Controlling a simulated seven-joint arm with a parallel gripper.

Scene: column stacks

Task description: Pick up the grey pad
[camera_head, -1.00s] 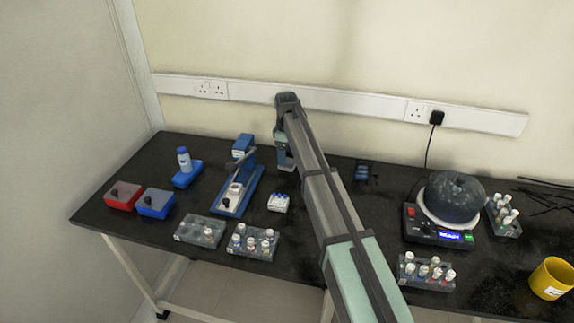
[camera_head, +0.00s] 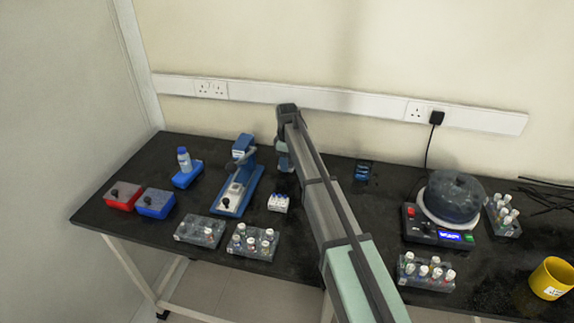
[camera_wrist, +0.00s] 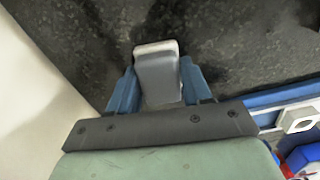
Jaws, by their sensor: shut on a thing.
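The grey pad (camera_wrist: 158,75) is a rounded block with a paler top edge, in the wrist view. My gripper (camera_wrist: 160,88) is shut on it, with one blue finger at each side. The pad sticks out past the fingertips, with the dark bench top behind it. I cannot tell whether it touches the bench. In the head view my gripper (camera_head: 284,162) hangs at the arm's far end, right of the blue device; the pad cannot be made out there.
The blue device (camera_head: 240,185) stands close on the left. A small rack of white-and-blue vials (camera_head: 278,202) is in front of my gripper. Tube racks (camera_head: 253,241) line the front edge. A centrifuge-like machine (camera_head: 452,200) stands right. Bare bench (camera_head: 385,215) lies right of my arm.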

